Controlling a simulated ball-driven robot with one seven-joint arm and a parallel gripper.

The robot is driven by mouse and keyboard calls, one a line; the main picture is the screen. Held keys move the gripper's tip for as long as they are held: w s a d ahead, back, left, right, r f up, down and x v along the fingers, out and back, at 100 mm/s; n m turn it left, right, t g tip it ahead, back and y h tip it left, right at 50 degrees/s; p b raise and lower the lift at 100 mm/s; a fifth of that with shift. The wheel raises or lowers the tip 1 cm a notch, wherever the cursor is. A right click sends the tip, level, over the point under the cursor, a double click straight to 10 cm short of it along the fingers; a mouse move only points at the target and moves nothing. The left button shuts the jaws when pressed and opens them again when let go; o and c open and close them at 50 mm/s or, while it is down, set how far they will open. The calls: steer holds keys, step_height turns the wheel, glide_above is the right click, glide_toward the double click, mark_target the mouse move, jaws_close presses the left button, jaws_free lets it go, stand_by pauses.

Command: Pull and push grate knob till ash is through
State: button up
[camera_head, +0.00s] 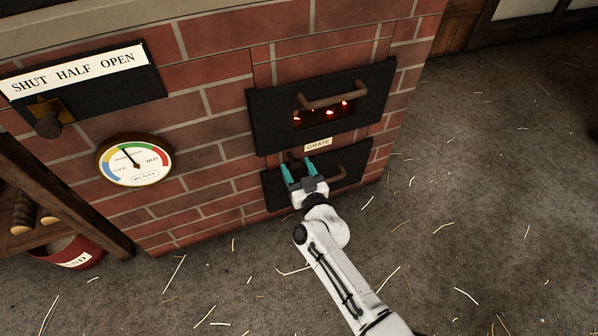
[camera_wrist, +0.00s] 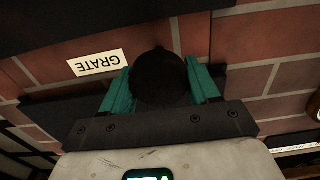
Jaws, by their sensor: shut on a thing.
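The dark round grate knob (camera_wrist: 160,78) sits between my teal fingers in the wrist view. My gripper (camera_head: 300,168) is shut on it, just below the GRATE label (camera_head: 318,144) on the brick furnace. The label also shows in the wrist view (camera_wrist: 99,64), upside down. In the head view my fingers largely hide the knob. Above the label is a black fire door (camera_head: 270,120) with a brown handle and a slot where red embers glow. Below it is a black lower door (camera_head: 345,178), partly hidden by my gripper. No ash can be made out.
A round dial (camera_head: 135,160) marked from cold to hot is on the brick wall, its needle left of upright. A SHUT HALF OPEN plate (camera_head: 80,73) with a lever is above it. A red bucket (camera_head: 75,256) stands at lower left. The straw-strewn floor (camera_head: 480,200) at right is open.

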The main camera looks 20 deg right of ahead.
steer(key=shift+w+r, duration=0.15)
steer(key=shift+w, duration=0.05)
steer(key=o, duration=1.4)
steer(key=shift+o, duration=0.2)
steer(key=shift+s, duration=0.1)
steer(key=s+p, duration=0.3)
steer(key=s, duration=0.7)
steer(key=shift+s, duration=0.3)
